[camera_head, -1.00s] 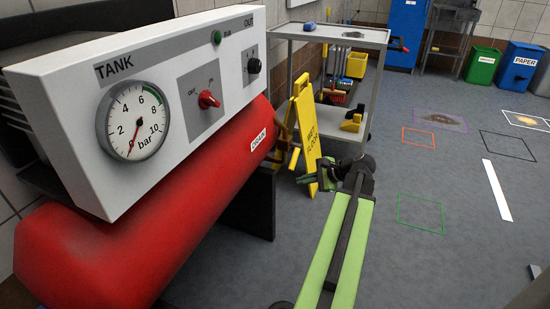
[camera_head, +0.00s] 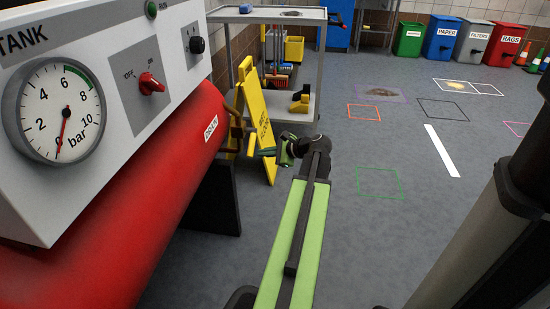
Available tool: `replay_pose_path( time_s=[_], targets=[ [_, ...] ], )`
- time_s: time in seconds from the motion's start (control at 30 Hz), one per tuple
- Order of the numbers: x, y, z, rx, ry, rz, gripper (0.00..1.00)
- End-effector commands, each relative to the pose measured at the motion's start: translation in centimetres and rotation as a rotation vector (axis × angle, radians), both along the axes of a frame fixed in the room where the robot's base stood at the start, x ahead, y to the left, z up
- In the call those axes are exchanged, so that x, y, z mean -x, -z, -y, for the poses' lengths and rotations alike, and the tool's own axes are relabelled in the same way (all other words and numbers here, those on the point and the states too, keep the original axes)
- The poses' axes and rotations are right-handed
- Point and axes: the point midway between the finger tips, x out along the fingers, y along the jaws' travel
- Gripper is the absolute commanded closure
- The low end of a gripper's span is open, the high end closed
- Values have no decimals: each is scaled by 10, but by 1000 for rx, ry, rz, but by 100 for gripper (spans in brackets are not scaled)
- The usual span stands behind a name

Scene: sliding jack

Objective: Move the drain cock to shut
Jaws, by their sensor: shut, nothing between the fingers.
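The drain cock is small and partly lost against the yellow wet-floor sign. A brown pipe (camera_head: 236,118) shows at the red tank's end, near the DRAIN label (camera_head: 211,129), with a small yellow piece (camera_head: 251,144) beside it that looks like the handle. I cannot tell the handle's exact angle. My gripper (camera_head: 264,152) is shut and empty, pointing left close to the yellow piece. I cannot tell whether they touch. The green arm reaches up from the bottom of the picture. The tank gauge (camera_head: 60,111) has its red needle near 0.
The red tank (camera_head: 140,215) and its white panel (camera_head: 125,100) fill the left. The yellow floor sign (camera_head: 256,115) stands just behind the cock. A grey trolley (camera_head: 318,75) is beyond. Open grey floor (camera_head: 350,240) lies to the right, with coloured outlines. Bins (camera_head: 440,40) stand far back.

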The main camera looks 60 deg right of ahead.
Motion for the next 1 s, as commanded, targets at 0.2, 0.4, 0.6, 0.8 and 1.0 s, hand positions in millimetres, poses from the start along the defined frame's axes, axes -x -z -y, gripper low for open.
replay_pose_path(
  time_s=[0.2,0.4,0.6,0.8,1.0],
  targets=[
    [-7,-26,-19,1,0,-1,100],
    [-7,-30,-24,1,2,-1,100],
    [-7,-29,-24,1,2,-1,100],
    [-8,-30,-25,-7,0,-4,100],
    [-21,-36,-37,-70,-24,-23,100]
  ],
)
